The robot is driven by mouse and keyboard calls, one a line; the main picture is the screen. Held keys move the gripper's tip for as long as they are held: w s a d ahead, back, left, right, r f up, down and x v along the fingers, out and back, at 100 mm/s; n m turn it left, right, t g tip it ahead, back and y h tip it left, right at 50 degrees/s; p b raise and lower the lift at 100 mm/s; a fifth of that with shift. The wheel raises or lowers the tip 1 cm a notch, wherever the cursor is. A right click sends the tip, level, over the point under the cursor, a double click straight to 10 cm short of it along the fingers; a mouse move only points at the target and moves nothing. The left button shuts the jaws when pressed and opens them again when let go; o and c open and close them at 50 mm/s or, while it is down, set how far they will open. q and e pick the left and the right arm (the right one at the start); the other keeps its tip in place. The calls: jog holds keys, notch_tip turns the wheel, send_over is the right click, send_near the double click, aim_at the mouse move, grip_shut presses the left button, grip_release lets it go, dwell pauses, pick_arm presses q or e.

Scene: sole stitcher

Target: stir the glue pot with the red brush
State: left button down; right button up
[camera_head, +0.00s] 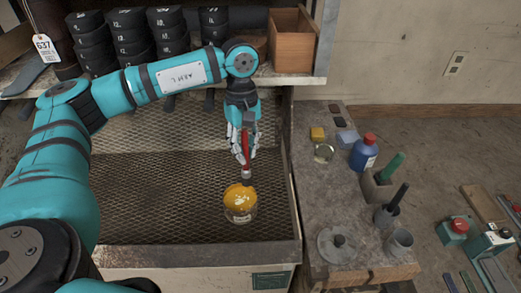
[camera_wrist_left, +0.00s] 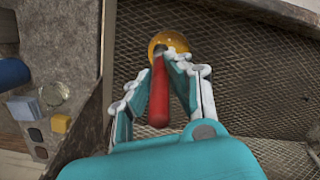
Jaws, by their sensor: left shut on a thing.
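My left gripper (camera_head: 243,143) is shut on the red brush (camera_head: 245,150) and points down over the mesh tray. My right gripper is not in view.
The mesh tray (camera_head: 150,205) is otherwise bare around the pot. On the bench (camera_head: 310,205) at the right stand a blue bottle (camera_head: 364,152), a green-handled brush (camera_head: 390,168), a dark-handled tool (camera_head: 397,197) and a round lid (camera_head: 337,245). A wooden box (camera_head: 292,52) is on the shelf above.

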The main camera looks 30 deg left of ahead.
pick_arm(q)
notch_tip(320, 180, down, 8)
jog(key=a+b, duration=0.2)
jog(key=b, duration=0.3)
jog(key=shift+s, duration=0.35)
jog(key=shift+w+a, duration=0.1)
dwell(0.6)
